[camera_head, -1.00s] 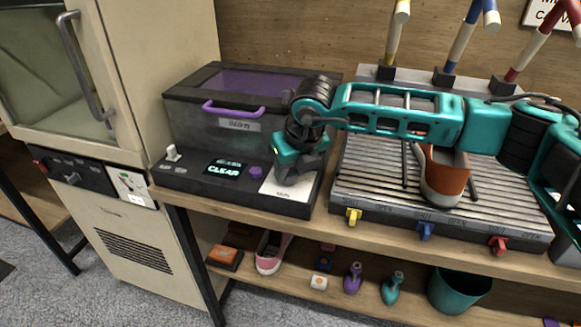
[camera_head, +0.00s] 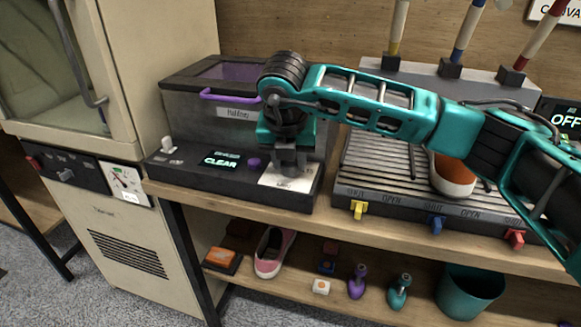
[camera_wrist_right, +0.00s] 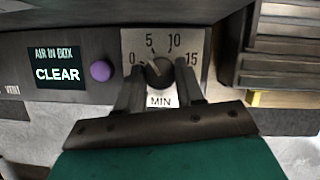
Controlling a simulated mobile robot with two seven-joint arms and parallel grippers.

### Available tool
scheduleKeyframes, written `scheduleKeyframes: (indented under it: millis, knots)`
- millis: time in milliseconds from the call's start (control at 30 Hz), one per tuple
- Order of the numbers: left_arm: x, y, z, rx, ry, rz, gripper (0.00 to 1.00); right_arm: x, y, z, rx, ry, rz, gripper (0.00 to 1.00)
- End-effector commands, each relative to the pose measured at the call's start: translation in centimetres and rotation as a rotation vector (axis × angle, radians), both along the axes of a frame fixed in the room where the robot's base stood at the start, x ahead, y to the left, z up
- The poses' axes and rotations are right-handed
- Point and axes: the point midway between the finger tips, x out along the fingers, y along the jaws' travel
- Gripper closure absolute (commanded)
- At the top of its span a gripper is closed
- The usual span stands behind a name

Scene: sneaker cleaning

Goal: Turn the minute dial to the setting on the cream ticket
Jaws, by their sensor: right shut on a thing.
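The minute dial (camera_wrist_right: 160,72) is a dark round knob on a pale plate marked 0, 5, 10, 15 and MIN. A light pointer line on it slants up and left, seemingly between 0 and 5. My right gripper (camera_wrist_right: 160,88) is shut on the dial, one finger on each side. In the head view, my right gripper (camera_head: 288,168) points down at the pale dial plate (camera_head: 276,182) and hides the knob. I cannot make out a cream ticket with a readable setting. My left gripper is not in view.
Left of the dial are a purple button (camera_head: 254,163) and a screen reading CLEAR (camera_head: 221,160). A grey box with a purple handle (camera_head: 228,96) stands behind. A slatted rack (camera_head: 385,165) with an orange and white shoe (camera_head: 453,178) is at right. A cream cabinet (camera_head: 135,60) stands left.

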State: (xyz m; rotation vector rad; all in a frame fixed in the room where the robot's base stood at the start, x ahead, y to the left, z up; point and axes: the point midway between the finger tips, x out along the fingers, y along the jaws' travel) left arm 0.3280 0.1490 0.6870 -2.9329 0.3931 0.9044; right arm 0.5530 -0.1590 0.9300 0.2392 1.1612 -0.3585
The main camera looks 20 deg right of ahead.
Motion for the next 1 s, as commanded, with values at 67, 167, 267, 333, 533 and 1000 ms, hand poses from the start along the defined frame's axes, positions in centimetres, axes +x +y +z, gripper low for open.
scheduleKeyframes:
  millis: [67,167,267,333,533,1000]
  knots:
    - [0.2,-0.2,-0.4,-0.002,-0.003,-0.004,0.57,0.1,0.1,-0.2,0.000,-0.003,-0.073,0.93]
    - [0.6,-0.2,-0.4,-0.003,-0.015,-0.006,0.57,0.1,0.1,-0.2,0.001,-0.002,-0.168,0.93]
    - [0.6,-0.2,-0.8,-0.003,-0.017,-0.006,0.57,0.2,0.2,-0.1,0.000,-0.002,-0.264,0.93]
    - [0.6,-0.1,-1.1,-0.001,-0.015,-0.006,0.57,0.2,0.2,-0.1,0.000,-0.003,-0.330,0.93]
    - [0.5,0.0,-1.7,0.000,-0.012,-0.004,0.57,0.3,0.3,0.0,-0.001,-0.002,-0.520,0.93]
    - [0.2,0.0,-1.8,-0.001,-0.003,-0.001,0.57,0.5,0.3,0.2,0.000,-0.002,-0.869,0.93]
